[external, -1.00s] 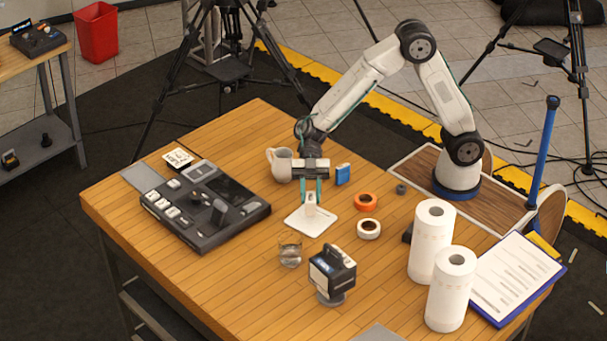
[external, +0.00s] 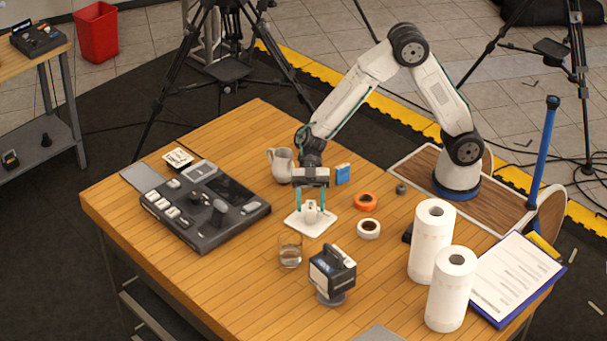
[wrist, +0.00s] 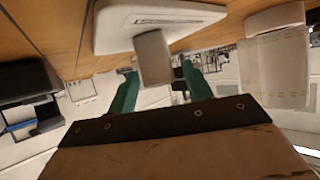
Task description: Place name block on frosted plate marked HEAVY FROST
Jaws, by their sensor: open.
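The name block (external: 311,213), small and pale, stands on the white frosted plate (external: 296,224) near the middle of the table. In the wrist view the block (wrist: 152,58) sits between my two green fingers, against the plate (wrist: 112,22), whose dark printing is only partly readable. My gripper (external: 312,205) is open and low over the plate, with a finger on either side of the block. Small gaps show between the fingers and the block. The block's underside is hidden, so its exact contact with the plate does not show.
A glass (external: 290,250) and a boxy device (external: 332,272) stand in front. A control console (external: 206,205) is left.

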